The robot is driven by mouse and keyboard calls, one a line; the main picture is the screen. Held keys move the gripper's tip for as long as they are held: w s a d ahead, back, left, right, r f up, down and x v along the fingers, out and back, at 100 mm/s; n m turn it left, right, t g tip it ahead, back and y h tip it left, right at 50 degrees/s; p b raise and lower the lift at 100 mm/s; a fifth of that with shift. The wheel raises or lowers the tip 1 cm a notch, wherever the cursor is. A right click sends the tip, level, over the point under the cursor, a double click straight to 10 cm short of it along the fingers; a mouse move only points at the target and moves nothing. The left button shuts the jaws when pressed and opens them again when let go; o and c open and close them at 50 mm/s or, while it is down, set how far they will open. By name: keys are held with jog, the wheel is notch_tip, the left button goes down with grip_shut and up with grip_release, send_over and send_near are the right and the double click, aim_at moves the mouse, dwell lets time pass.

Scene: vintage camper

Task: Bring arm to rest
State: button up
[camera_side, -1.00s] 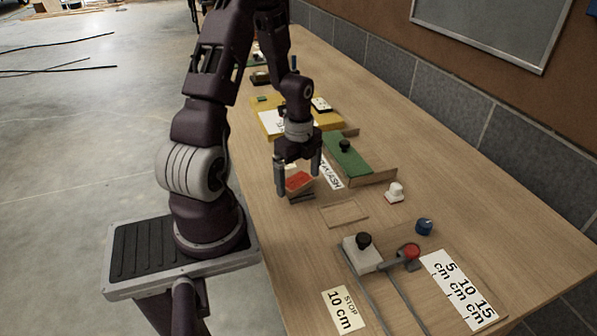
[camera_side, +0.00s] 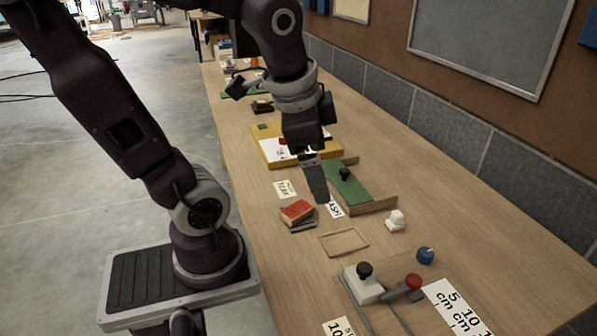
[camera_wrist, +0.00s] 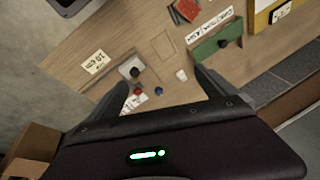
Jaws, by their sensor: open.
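My gripper (camera_side: 317,196) hangs above the wooden table (camera_side: 250,200), fingers pointing down, seen nearly edge-on in the side view. In the wrist view its two fingers (camera_wrist: 164,76) are spread wide with nothing between them. In the side view it overlaps the left end of a green board (camera_side: 357,192) with a black knob. A red-topped block (camera_side: 297,210) lies on the table to the lower left of the fingers, apart from them. My arm is raised and bent over the table.
A grey slider block (camera_side: 361,287), red knob (camera_side: 414,281), blue knob (camera_side: 425,256) and white piece (camera_side: 397,220) stand nearer the camera. A thin wooden frame (camera_side: 344,242) lies flat. A yellow box (camera_side: 266,155) is farther back. A tiled wall (camera_side: 420,130) runs along the right.

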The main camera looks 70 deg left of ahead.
jog(key=s+d+r+n+t+h, duration=0.1)
jog(key=s+d+r+n+t, duration=0.1)
jog(key=s+d, duration=0.3)
jog(key=shift+n+h, duration=0.3)
jog(key=shift+n, duration=0.6)
jog(key=shift+d, duration=0.1)
